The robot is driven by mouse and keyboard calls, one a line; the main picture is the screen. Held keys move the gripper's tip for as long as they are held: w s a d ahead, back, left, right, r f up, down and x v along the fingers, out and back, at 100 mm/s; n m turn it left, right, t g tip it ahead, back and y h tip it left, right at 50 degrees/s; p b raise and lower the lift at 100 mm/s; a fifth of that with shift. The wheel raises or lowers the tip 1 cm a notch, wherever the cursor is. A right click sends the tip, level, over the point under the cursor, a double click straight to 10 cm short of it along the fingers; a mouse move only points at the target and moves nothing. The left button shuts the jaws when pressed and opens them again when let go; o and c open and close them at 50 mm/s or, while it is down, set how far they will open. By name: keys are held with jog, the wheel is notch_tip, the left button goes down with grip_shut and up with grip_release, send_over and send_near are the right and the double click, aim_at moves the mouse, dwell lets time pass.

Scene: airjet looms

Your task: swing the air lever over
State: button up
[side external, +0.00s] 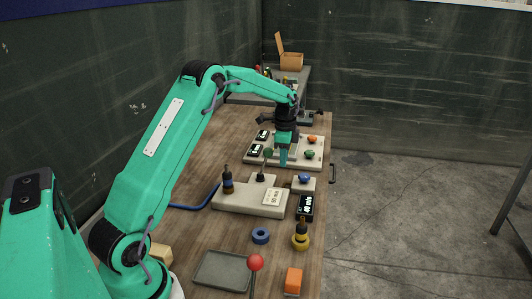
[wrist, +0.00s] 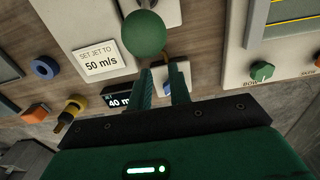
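A lever with a dark green ball knob (side external: 267,153) stands on a beige base (side external: 235,200). Its green ball shows large at the top of the wrist view (wrist: 144,33). A second lever with a red ball (side external: 256,262) rises at the front of the side view; the pictures do not label which one is the air lever. My gripper (side external: 283,163) points down just right of the green ball in the side view. In the wrist view its two fingers (wrist: 162,85) are parted with nothing between them, and the ball is beyond the fingers, apart from them.
A blue-knob box (side external: 304,181) and a "40 m/s" display (side external: 305,207) stand close by, near a "SET JET TO 50 m/s" card (wrist: 100,60). A panel with green (side external: 310,154) and orange knobs is behind. A yellow fitting (side external: 301,240), blue ring (side external: 261,236) and grey tray (side external: 222,271) are nearer.

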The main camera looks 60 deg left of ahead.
jog(key=o, duration=0.7)
jog(key=shift+c, duration=0.2)
notch_tip(320, 180, up, 7)
dwell(0.5)
notch_tip(320, 180, up, 8)
dwell(0.9)
